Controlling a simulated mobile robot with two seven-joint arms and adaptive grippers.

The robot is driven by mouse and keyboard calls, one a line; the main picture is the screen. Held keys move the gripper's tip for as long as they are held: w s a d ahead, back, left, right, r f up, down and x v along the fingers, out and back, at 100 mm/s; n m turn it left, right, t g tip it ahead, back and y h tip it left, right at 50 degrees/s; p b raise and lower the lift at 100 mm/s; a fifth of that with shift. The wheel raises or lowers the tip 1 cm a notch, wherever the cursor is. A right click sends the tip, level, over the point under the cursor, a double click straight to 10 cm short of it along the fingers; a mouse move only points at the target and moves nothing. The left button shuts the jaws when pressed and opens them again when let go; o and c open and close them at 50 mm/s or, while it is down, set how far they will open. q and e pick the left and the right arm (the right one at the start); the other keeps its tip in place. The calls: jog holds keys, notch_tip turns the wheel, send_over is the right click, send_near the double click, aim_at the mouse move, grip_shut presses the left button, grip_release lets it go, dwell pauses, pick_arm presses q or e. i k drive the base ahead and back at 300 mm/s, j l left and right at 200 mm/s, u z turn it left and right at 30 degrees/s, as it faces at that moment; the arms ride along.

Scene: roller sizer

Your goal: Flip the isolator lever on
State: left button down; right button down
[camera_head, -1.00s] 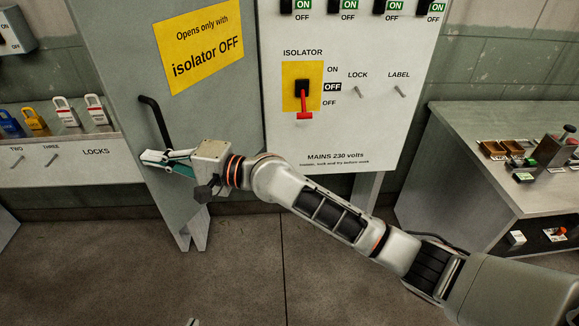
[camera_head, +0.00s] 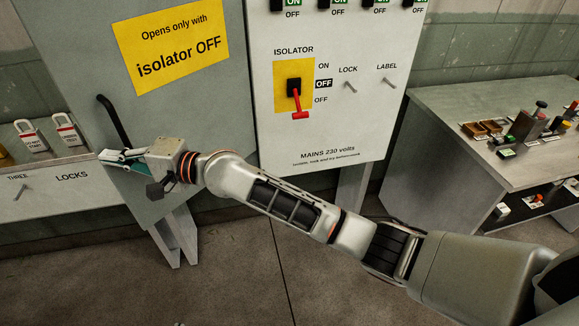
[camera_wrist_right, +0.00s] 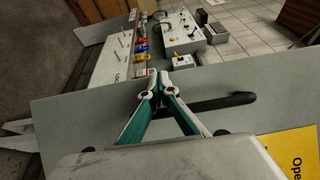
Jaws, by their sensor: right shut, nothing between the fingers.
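The isolator lever (camera_head: 298,105) is red and points down toward OFF on its yellow plate (camera_head: 280,95), on the white panel in the head view. The indicator window beside it reads OFF (camera_head: 324,84). My right gripper (camera_head: 104,156) is shut and empty. It is well left of the lever, in front of the grey door by the lower end of the black door handle (camera_head: 112,118). In the right wrist view its fingertips (camera_wrist_right: 165,82) meet near the handle (camera_wrist_right: 215,104); I cannot tell whether they touch it. The lever does not show there. My left gripper is out of view.
A yellow sign (camera_head: 172,45) on the door reads "Opens only with isolator OFF". LOCK (camera_head: 351,87) and LABEL (camera_head: 390,82) pegs sit right of the lever. Padlocks (camera_head: 67,132) stand at left. A grey bench (camera_head: 440,115) with small items stands at right.

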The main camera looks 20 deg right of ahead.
aim_at(299, 115)
jog(key=i+j, duration=0.55)
jog(key=i, duration=0.25)
jog(key=l, duration=0.1)
jog(key=k+z, duration=0.05)
